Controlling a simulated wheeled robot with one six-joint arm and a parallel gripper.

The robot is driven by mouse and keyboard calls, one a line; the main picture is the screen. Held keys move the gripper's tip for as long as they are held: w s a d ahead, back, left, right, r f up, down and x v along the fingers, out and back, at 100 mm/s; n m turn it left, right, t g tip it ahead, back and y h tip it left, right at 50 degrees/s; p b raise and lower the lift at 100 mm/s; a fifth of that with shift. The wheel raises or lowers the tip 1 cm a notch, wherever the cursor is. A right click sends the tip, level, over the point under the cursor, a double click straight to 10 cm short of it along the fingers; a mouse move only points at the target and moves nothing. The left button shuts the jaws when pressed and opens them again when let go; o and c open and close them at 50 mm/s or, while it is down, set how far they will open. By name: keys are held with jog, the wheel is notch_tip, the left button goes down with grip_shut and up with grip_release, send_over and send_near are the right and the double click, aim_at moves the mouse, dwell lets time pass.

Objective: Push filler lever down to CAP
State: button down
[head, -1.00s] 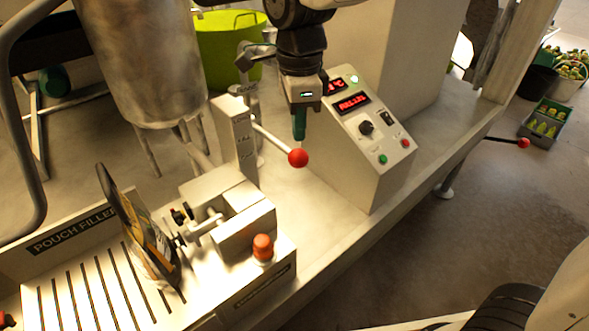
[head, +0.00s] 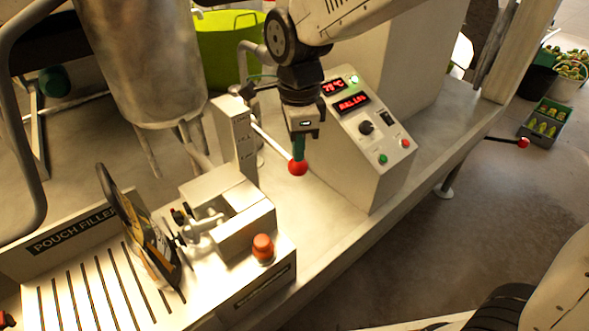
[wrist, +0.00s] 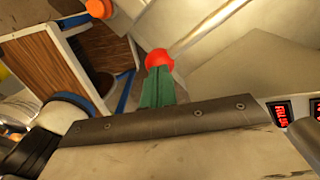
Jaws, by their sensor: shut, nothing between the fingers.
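The filler lever is a thin metal rod (head: 271,142) with a red ball knob (head: 298,168). It slopes down to the right from an upright marked plate (head: 237,138), whose lettering is too small to read. My gripper (head: 299,157) is shut and empty, pointing down, with its green fingertips at the top of the red knob. In the wrist view the shut green fingers (wrist: 158,85) meet the red knob (wrist: 159,59), and the rod (wrist: 200,28) runs off to the upper right. I cannot tell for sure whether they touch.
A control box (head: 363,140) with red displays and buttons stands right of the lever. The pouch filler (head: 235,225) carries an orange-red button (head: 263,247) and a dark pouch (head: 150,240) in front. A steel tank (head: 145,65) stands behind left. The bench between lever and box is clear.

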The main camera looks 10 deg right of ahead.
jog(key=shift+w+a+f, duration=0.1)
jog(key=shift+w+f, duration=0.05)
jog(key=shift+f, duration=0.6)
jog(key=shift+w+a+f, duration=0.1)
jog(key=shift+w+f, duration=0.05)
jog(key=shift+f, duration=0.65)
jog(key=shift+w+a+f, duration=0.1)
jog(key=shift+w+f, duration=0.05)
jog(key=shift+f, duration=0.6)
jog(key=shift+r, duration=0.1)
notch_tip(320, 180, up, 9)
jog(key=shift+r, duration=0.5)
